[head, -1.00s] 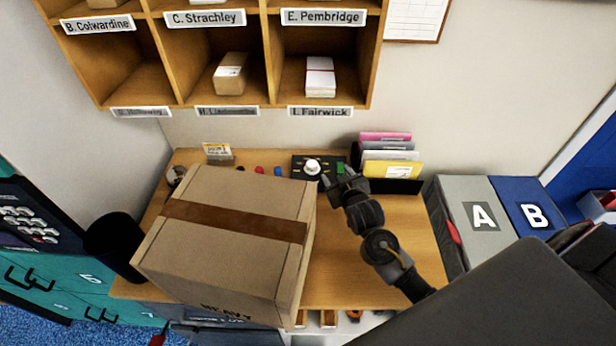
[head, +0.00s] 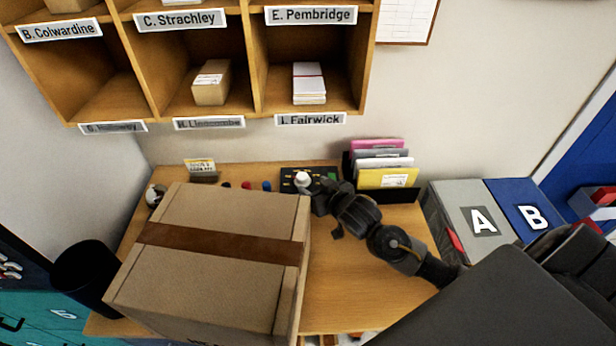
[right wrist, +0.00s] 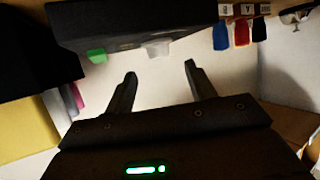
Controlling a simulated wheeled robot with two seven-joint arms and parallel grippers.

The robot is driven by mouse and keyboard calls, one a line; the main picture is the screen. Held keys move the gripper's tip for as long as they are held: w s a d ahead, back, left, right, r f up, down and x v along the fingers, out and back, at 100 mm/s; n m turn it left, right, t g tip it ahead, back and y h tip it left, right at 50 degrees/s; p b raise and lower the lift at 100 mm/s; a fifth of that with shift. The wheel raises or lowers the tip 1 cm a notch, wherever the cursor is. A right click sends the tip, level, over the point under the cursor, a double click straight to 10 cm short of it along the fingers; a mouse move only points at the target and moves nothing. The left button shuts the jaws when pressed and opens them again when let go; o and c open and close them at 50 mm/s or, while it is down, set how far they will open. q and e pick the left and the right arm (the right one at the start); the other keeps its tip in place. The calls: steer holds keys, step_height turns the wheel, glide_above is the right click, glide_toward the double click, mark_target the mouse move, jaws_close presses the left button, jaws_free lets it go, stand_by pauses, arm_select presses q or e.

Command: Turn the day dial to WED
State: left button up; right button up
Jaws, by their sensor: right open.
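The day dial is a white knob (head: 302,180) on a small black panel (head: 290,173) at the back of the wooden desk. A green button (head: 329,177) sits to its right. My right gripper (head: 318,192) is open and empty, just in front of and to the right of the knob in the head view. In the right wrist view the white knob (right wrist: 158,48) lies ahead between the two spread fingers (right wrist: 160,80), apart from them. The dial's day lettering and pointer are too small to read. My left gripper is not in view.
A large taped carton (head: 210,255) fills the desk left of my right arm and stands close to the panel. A black file rack (head: 385,185) with coloured folders stands right of the panel. Pigeonholes (head: 220,110) hang above.

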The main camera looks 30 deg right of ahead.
mark_target(304, 179)
steer(key=p+x, duration=0.1)
steer(key=x, duration=0.5)
steer(key=shift+d, duration=0.1)
